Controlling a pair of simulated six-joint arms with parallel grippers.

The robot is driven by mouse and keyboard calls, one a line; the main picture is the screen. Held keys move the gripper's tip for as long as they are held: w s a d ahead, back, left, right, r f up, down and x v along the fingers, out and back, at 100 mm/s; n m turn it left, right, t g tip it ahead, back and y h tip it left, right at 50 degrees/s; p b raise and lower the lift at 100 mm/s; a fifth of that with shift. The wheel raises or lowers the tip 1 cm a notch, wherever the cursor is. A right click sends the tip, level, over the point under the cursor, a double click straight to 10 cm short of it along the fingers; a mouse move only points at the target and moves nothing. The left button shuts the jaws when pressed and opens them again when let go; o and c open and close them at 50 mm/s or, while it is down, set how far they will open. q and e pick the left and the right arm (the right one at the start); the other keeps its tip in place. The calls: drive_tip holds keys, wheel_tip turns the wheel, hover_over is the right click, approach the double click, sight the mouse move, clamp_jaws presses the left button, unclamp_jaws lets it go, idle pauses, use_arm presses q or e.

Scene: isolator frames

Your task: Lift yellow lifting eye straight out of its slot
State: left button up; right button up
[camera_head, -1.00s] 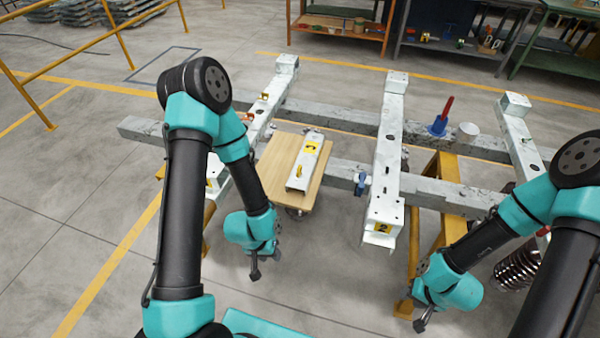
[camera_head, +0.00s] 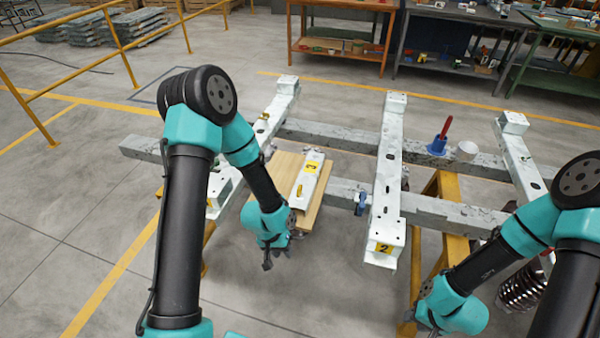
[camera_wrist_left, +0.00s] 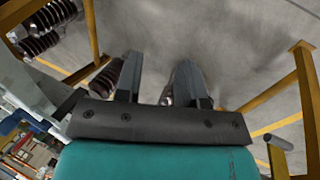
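That piece lies on a wooden board (camera_head: 285,168) left of centre. My left gripper (camera_head: 272,260) hangs in front of the board, below and left of the eye in the picture, apart from it. In the left wrist view its two fingers (camera_wrist_left: 158,85) are spread with nothing held; the eye does not show there. My right gripper (camera_head: 422,328) is low at the right, mostly hidden by its own wrist.
Long white beams rest across grey rails; the middle one (camera_head: 387,170) stands right of the board. A blue clamp (camera_head: 361,203) sits beside it. A blue holder with a red handle (camera_head: 438,145) and a white cup (camera_head: 466,150) stand on the back rail. Yellow trestle legs stand below.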

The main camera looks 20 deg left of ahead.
sight(299, 186)
use_arm(q)
drive_tip(key=shift+m+g+y, duration=0.3)
drive_tip(key=shift+m+y, duration=0.1)
drive_tip(key=shift+y, duration=0.2)
drive_tip(key=w+r, duration=0.2)
drive_tip(key=w, duration=0.1)
drive_tip(key=w+r, duration=0.5)
drive_tip(key=w, duration=0.1)
drive_tip(key=shift+w+d+r, duration=0.15)
drive_tip(key=shift+d+r, duration=0.05)
drive_tip(key=shift+d, duration=0.1)
drive_tip(key=w+r+y, duration=0.1)
drive_tip(key=w+r, duration=0.2)
drive_tip(key=r, duration=0.1)
drive_tip(key=w+r+y, duration=0.1)
drive_tip(key=w+r, duration=0.2)
drive_tip(key=r, duration=0.1)
drive_tip(key=w+r, duration=0.3)
drive_tip(key=r, duration=0.1)
drive_tip(key=shift+w+a+r+y, duration=0.1)
drive_tip(key=shift+a+r+y, duration=0.1)
drive_tip(key=shift+a+y, duration=0.2)
drive_tip(key=shift+f, duration=0.1)
wheel_tip(299, 186, down, 10)
drive_tip(key=shift+f, duration=0.15)
drive_tip(key=shift+c, duration=0.4)
clamp_jaws()
